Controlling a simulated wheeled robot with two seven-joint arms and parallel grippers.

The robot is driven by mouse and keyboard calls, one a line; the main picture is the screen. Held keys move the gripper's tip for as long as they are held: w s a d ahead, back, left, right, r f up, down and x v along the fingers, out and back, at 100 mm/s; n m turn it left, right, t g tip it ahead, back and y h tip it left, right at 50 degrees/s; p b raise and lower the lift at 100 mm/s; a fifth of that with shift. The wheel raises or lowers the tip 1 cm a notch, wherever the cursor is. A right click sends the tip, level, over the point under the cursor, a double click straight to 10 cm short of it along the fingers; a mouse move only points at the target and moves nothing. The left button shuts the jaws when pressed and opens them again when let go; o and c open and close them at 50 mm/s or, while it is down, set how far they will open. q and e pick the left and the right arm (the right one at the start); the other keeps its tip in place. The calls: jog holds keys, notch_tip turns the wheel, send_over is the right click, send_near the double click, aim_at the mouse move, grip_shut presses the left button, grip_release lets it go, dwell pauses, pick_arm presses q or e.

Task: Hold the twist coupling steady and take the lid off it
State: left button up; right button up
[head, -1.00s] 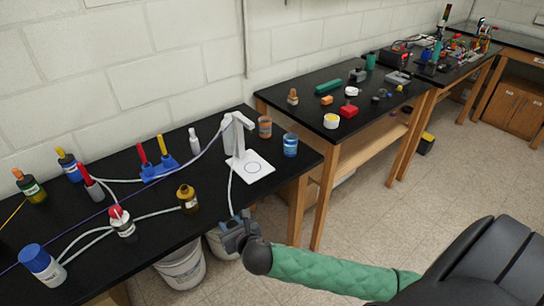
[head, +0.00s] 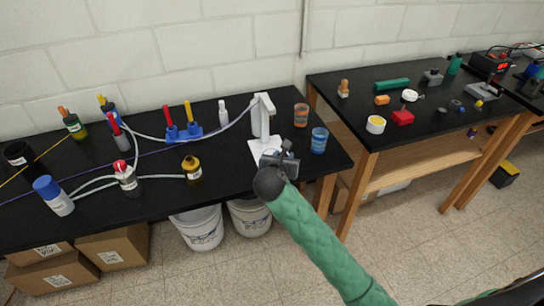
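I cannot pick out the twist coupling or its lid for certain. Small parts lie on the right-hand black table (head: 345,95), among them a white cylinder with a yellowish top (head: 376,124), a red block (head: 403,117) and a white rounded piece (head: 410,95). My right gripper (head: 288,150) is on the green-sleeved arm that comes in from the lower right. It is in front of the white stand's base and hides part of it. It is too small and dark to tell whether its fingers are open. My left gripper is out of view.
The left black table (head: 110,195) holds bottles, tubing, a blue rack (head: 183,134), a white stand (head: 262,117) and two cups, orange (head: 301,115) and blue (head: 319,140). White buckets (head: 198,228) and cardboard boxes (head: 112,249) stand below it.

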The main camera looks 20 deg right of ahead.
jog(key=m+h, duration=0.1)
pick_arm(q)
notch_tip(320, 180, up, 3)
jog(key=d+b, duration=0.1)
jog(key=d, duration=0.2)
pick_arm(e)
jog(key=m+g+h+p, duration=0.3)
jog(key=m+g, duration=0.1)
send_over(274, 147)
jog(key=s, duration=0.3)
jog(key=f, duration=0.1)
jog(key=a+f, duration=0.1)
jog(key=f, duration=0.1)
jog(key=shift+f, duration=0.1)
jog(key=shift+w+f, duration=0.15)
jog(key=shift+f, duration=0.1)
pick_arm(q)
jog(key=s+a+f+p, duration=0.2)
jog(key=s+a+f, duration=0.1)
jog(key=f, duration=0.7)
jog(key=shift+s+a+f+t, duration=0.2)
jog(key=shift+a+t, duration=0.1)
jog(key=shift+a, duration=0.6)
pick_arm(e)
jog(key=shift+f, duration=1.9)
jog(key=shift+f, duration=0.1)
